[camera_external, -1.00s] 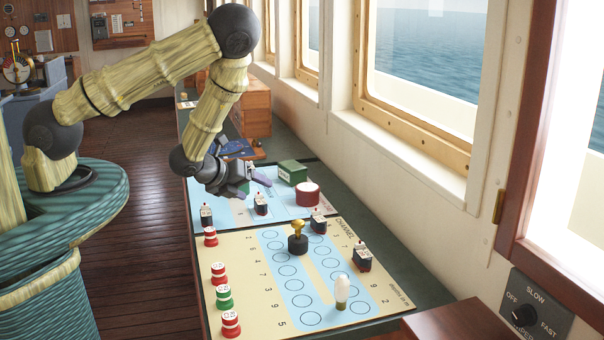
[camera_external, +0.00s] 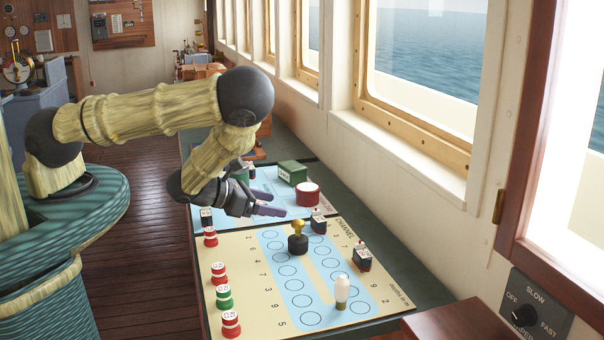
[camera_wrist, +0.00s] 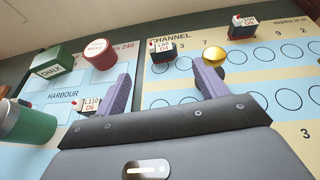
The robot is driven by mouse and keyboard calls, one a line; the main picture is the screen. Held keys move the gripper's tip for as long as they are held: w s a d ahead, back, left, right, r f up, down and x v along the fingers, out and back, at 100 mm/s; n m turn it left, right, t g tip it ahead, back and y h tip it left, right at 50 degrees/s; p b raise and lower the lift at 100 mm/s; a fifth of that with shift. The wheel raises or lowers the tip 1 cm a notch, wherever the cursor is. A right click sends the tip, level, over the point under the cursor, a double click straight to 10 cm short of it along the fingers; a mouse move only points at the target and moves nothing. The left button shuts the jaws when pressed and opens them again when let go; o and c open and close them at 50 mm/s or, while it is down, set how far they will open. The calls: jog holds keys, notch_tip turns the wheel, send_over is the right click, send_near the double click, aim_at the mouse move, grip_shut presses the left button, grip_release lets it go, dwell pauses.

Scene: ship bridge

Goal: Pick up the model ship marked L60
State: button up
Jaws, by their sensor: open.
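The model ship marked L60 (camera_wrist: 162,50) is small, dark-hulled with a white top, and stands at the CHANNEL end of the board in the wrist view. In the external view it appears to be the ship (camera_external: 318,225) at the board's far right corner. My gripper (camera_external: 280,204) is open and empty, low over the boards, left of and behind that ship. In the wrist view the ship shows ahead, between the directions of my two purple fingers (camera_wrist: 162,78), and apart from them.
A gold-knobbed black piece (camera_external: 298,240) stands close by; its knob (camera_wrist: 213,57) shows beside my right finger. The L110 ship (camera_wrist: 88,105) is left of my left finger. A red drum (camera_external: 307,194), a green CHALK box (camera_external: 292,172) and another ship (camera_external: 362,258) stand nearby.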

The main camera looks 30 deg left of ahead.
aim_at(319, 222)
jog(key=shift+f+b+x, duration=0.2)
jog(key=shift+b+x, duration=0.75)
jog(key=shift+b, duration=0.2)
jog(key=p+x, duration=0.3)
jog(key=x, duration=0.5)
jog(key=shift+w+d, duration=0.2)
jog(key=shift+w, duration=0.15)
jog(key=shift+w+d+f, duration=0.1)
jog(key=shift+w, duration=0.05)
jog(key=shift+p+x, duration=0.8)
jog(key=shift+x, duration=1.75)
jog(key=shift+c, duration=0.4)
jog(key=c, duration=0.8)
jog(key=shift+c, duration=0.2)
